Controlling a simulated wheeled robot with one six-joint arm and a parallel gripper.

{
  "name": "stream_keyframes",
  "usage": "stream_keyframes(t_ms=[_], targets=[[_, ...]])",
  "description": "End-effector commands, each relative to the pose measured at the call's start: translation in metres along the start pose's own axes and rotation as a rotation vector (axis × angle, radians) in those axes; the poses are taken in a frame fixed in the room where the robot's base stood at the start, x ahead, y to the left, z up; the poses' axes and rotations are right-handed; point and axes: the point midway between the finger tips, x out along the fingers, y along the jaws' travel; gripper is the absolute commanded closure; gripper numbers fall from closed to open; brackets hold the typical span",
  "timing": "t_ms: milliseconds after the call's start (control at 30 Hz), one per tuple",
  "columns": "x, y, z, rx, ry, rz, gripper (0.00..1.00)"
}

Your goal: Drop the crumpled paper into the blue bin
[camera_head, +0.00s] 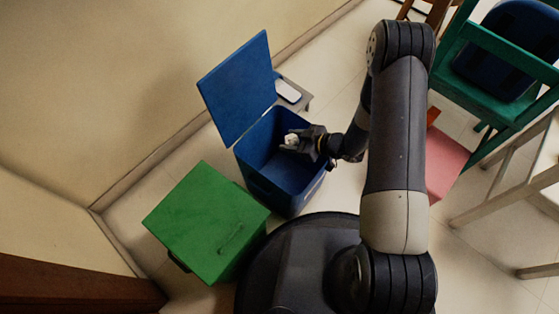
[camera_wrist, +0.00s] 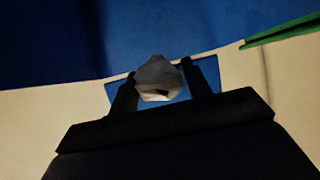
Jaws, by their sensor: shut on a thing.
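The blue bin (camera_head: 258,184) stands left of my arm in the head view, with its blue lid (camera_head: 238,88) raised open. My gripper (camera_head: 293,142) is over the bin's opening, toward its right side. It is shut on the crumpled paper (camera_head: 291,139), a small whitish lump. In the wrist view the paper (camera_wrist: 158,80) sits between the two fingertips (camera_wrist: 160,85), with blue surfaces behind it. I cannot tell whether the gripper is above the rim or slightly below it. The inside of the bin looks empty where it shows.
A green bin (camera_head: 207,220) with its lid shut stands beside the blue bin. A small grey stand with a white item (camera_head: 288,91) is behind it. A green chair (camera_head: 500,50) and a pink panel (camera_head: 445,165) are right of my arm. The wall (camera_head: 120,80) is at left.

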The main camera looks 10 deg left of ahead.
Motion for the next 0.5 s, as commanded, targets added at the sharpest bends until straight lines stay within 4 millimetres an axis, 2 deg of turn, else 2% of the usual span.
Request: stream_keyframes(t_ms=[33, 100, 400, 433, 500], targets=[[0.0045, 0.0001, 0.0083, 0.000, 0.000, 0.000, 0.75], [0.0064, 0.0003, 0.0116, 0.000, 0.000, 0.000, 0.75], [0.0067, 0.0004, 0.0121, 0.000, 0.000, 0.001, 0.75], [0.0067, 0.0004, 0.0121, 0.000, 0.000, 0.001, 0.52], [0.0066, 0.0004, 0.0121, 0.000, 0.000, 0.001, 0.46]])
